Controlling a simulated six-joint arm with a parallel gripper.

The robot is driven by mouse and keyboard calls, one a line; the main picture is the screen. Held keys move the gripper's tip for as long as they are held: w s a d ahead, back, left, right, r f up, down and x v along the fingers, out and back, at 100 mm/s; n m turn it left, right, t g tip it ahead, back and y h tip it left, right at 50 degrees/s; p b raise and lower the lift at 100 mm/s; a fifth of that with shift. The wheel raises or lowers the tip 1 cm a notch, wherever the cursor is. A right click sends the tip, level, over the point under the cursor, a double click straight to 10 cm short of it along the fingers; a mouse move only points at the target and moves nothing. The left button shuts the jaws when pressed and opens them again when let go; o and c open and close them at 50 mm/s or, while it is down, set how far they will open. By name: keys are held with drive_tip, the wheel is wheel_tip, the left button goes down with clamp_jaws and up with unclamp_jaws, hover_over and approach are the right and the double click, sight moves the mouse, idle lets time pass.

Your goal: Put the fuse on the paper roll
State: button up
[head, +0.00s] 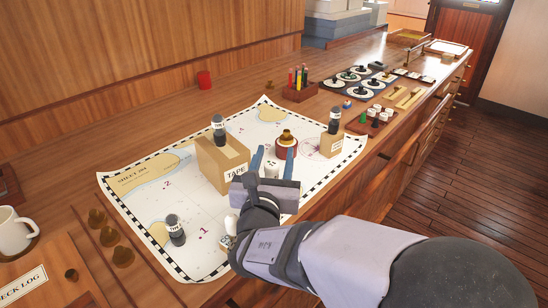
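My gripper (273,160) is over the chart in the head view, its two blue-grey fingers apart. A small white cylinder (271,170) shows between them; I cannot tell whether it is a roll of paper, and no finger clearly touches it. Dark cylinders with pale labels, possibly fuses, are in several places: one (218,130) upright on a cardboard box (213,165), one (334,120) upright on a smaller box (331,146), and one (175,230) on the chart at lower left. The labels are too small to read. My wrist hides part of the chart.
A dark red round object with a brass top (286,143) stands just beyond my fingers. A small white object (231,225) is left of my wrist. Brass knobs (109,236) and a mug (12,232) are at left. The left chart (190,205) has free room.

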drive_tip(key=shift+r, duration=0.15)
drive_tip(key=s+a, duration=0.2)
drive_tip(key=s, duration=0.9)
drive_tip(key=shift+s+a+b, duration=0.15)
drive_tip(key=shift+s+b, duration=0.25)
drive_tip(key=shift+b, duration=0.05)
drive_tip(key=s+d+f+m+g+h, duration=0.3)
drive_tip(key=d+f+m+g, duration=0.3)
drive_tip(key=d+f+m, duration=0.15)
drive_tip(key=s+d+f+m+g+h, duration=0.2)
drive_tip(key=d+f+m+g, duration=0.35)
drive_tip(key=d+f, duration=0.3)
drive_tip(key=s+a+f+m+g+y, duration=0.1)
drive_tip(key=s+f+m+g+y, duration=0.2)
drive_tip(key=m, duration=0.7)
drive_tip(key=s+a+f+m+g+y, duration=0.1)
drive_tip(key=s+f+m+g+y, duration=0.2)
drive_tip(key=s+f+m+y, duration=0.2)
wheel_tip(320, 180, down, 3)
drive_tip(key=m, duration=0.5)
drive_tip(key=shift+m, duration=0.4)
